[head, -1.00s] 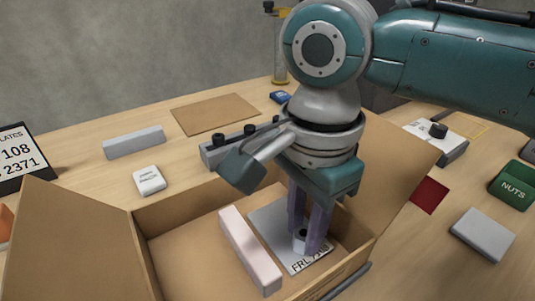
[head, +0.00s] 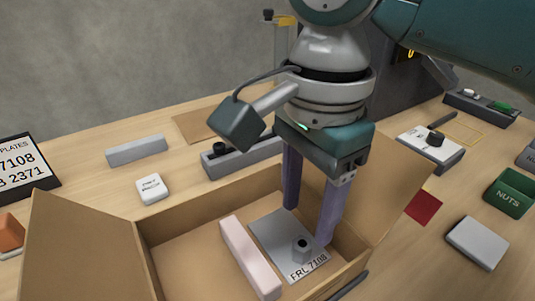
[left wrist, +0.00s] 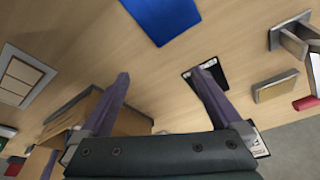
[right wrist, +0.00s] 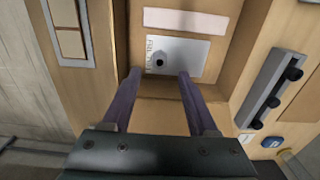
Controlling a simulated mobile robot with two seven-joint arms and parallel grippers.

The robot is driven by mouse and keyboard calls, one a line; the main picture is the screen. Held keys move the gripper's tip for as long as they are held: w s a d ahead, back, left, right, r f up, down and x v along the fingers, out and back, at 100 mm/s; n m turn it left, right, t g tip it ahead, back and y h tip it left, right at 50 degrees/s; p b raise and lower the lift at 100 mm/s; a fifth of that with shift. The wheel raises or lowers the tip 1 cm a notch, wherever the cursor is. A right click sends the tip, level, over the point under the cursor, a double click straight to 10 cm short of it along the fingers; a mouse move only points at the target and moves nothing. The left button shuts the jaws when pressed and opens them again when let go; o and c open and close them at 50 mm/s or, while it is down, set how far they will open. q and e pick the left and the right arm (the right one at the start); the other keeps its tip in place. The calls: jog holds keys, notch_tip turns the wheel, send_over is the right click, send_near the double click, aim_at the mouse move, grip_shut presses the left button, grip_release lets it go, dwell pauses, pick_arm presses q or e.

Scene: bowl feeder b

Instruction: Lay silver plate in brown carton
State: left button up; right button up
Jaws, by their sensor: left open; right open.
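The silver plate (head: 275,237) lies flat on the floor of the open brown carton (head: 180,235), with a knob standing on it and the print "FRL 7108" along its near edge. A pale pink block (head: 249,257) lies beside it on the left. My right gripper (head: 307,225) is open and empty just above the plate, its fingers apart and pointing down into the carton. The right wrist view also shows the plate (right wrist: 185,55) beyond the open fingertips. My left gripper (left wrist: 165,80) is open and empty over the table, seen only in the left wrist view.
The carton's flaps stand up at left and right. Behind it lie a grey bar (head: 136,150), a white labelled box (head: 151,188) and a grey block with black knobs (head: 240,157). To the right are a red square (head: 423,207), a grey block (head: 477,243) and a green NUTS bin (head: 509,194).

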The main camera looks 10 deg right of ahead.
aim_at(302, 243)
notch_tip(302, 243, up, 6)
jog(key=p, duration=0.1)
jog(key=shift+r, duration=0.25)
